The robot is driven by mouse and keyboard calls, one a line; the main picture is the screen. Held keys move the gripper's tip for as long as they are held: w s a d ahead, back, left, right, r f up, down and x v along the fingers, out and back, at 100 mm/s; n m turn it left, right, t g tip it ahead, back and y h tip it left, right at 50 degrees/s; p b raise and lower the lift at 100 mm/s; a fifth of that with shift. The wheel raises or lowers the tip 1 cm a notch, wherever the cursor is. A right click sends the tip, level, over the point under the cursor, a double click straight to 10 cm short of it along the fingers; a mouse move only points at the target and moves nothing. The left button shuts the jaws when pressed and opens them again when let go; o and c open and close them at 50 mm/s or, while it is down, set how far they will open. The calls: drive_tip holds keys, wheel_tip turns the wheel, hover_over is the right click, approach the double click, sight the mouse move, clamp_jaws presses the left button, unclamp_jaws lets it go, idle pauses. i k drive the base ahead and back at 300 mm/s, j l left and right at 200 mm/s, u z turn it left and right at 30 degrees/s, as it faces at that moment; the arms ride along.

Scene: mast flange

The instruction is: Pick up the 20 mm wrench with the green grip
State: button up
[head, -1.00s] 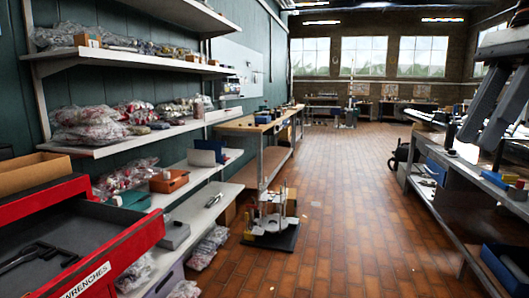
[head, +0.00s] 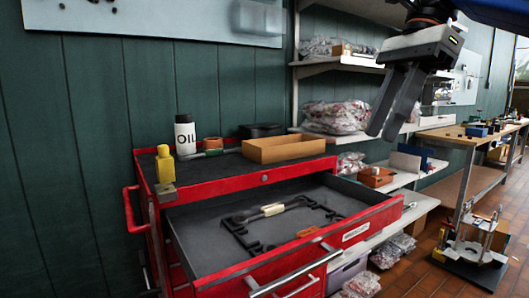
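The open red drawer (head: 193,240), labelled "WRENCHES" in the earlier head view, holds dark wrench-like shapes on its grey floor. One piece there has a pale cream grip (head: 272,209) and another a reddish band (head: 307,231). On the cabinet top, a thin tool with a greenish part (head: 207,154) lies by an orange-brown roll; I cannot tell whether it is a wrench. No size marking is readable. My gripper (head: 383,136) hangs in the air at upper right, fingers pointing down, open and empty, above and right of the drawer.
The cabinet top also carries an oil bottle (head: 185,134), a yellow bottle (head: 165,165) and an open cardboard box (head: 283,148). Shelves with bagged parts (head: 340,116) stand behind and right. A metal fixture (head: 475,240) is on the floor at right.

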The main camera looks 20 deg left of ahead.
sight(209, 153)
drive_tip(key=i+u, duration=0.25)
drive_tip(key=i, duration=0.25)
drive_tip(key=i+l+u, duration=0.2)
drive_tip(key=i, duration=0.25)
drive_tip(key=i+l+u, duration=0.25)
drive_tip(key=i, duration=0.25)
drive_tip(key=i+j+z, duration=0.1)
drive_tip(key=j, duration=0.3)
drive_tip(key=k+l, duration=0.15)
